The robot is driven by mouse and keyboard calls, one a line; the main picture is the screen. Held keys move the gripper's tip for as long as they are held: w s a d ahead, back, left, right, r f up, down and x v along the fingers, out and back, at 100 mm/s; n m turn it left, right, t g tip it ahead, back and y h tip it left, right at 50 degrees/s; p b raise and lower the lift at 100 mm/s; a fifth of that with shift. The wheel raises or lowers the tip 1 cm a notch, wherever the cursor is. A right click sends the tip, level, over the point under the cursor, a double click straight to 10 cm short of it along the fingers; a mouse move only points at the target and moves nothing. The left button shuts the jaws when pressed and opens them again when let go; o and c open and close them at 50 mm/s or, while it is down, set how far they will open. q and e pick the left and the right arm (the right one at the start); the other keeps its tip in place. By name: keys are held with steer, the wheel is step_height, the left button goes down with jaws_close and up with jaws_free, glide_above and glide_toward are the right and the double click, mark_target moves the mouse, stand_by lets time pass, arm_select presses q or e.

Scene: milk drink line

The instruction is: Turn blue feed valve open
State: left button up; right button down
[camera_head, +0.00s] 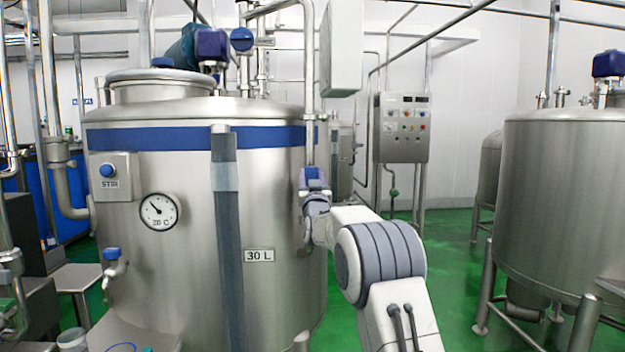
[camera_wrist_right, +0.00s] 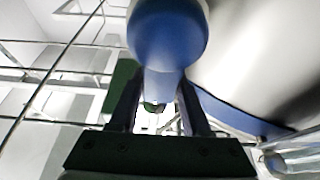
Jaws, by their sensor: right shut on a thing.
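The blue feed valve (camera_head: 314,173) sits on a vertical steel pipe at the right side of the big steel tank. My right gripper (camera_head: 314,190) reaches it from below and covers part of it. In the right wrist view the blue valve handle (camera_wrist_right: 163,60) fills the upper middle, with a rounded wide end and a narrower part between the fingers. The right gripper (camera_wrist_right: 158,110) is shut on that narrower part. The handle's exact turn angle is hard to tell. My left gripper is not in view.
The big steel tank (camera_head: 180,200) with a blue band and a dial gauge (camera_head: 159,211) stands close beside my right arm. A control box (camera_head: 401,127) hangs behind. Another steel tank (camera_head: 560,200) stands at right, with open green floor (camera_head: 455,260) between.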

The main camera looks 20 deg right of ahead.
steer(key=shift+a+f, duration=0.1)
steer(key=shift+f, duration=0.1)
steer(key=shift+c, duration=1.8)
jaws_free()
steer(key=shift+r, duration=0.1)
steer(key=shift+s, duration=0.1)
steer(key=shift+s+a, duration=0.1)
steer(key=shift+s, duration=0.15)
steer(key=b+v, duration=0.3)
steer(key=v, duration=0.6)
steer(key=shift+s+f+b, duration=0.25)
steer(key=shift+s+b, duration=0.05)
